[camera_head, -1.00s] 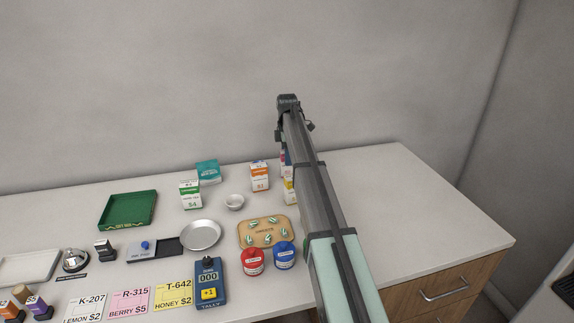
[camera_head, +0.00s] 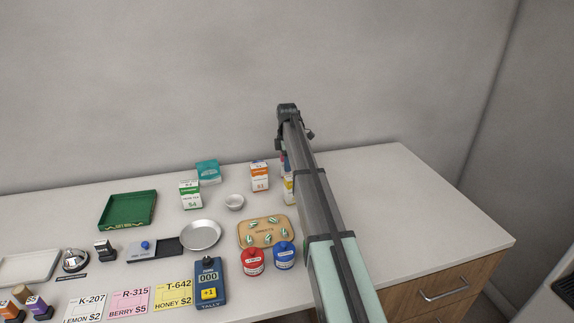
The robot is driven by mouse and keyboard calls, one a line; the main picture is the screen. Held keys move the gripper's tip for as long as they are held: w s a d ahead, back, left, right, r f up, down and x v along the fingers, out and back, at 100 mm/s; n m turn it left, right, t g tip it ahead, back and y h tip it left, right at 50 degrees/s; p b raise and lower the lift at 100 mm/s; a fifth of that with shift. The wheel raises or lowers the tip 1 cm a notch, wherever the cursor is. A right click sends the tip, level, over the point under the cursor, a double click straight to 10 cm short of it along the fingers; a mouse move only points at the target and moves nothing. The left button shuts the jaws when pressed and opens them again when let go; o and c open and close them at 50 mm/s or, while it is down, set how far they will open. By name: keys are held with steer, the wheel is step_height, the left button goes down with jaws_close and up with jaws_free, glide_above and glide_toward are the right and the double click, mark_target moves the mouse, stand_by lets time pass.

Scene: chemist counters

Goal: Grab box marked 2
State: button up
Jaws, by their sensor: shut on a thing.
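My gripper (camera_head: 283,138) is at the far end of my arm, over the back right of the counter. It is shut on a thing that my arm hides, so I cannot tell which. A pink-and-blue item (camera_head: 284,162) shows as a sliver at the arm's left edge. Below it, a white and yellow box (camera_head: 288,190) is mostly hidden behind the arm. I cannot read a 2 on either. A white and orange box marked $1 (camera_head: 259,177) and a white and green box marked $4 (camera_head: 189,195) stand upright to the left.
A teal box (camera_head: 208,172) stands at the back. The counter's right part (camera_head: 420,205) is clear.

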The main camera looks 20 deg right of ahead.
steer(key=shift+c, duration=0.8)
steer(key=shift+r, duration=0.1)
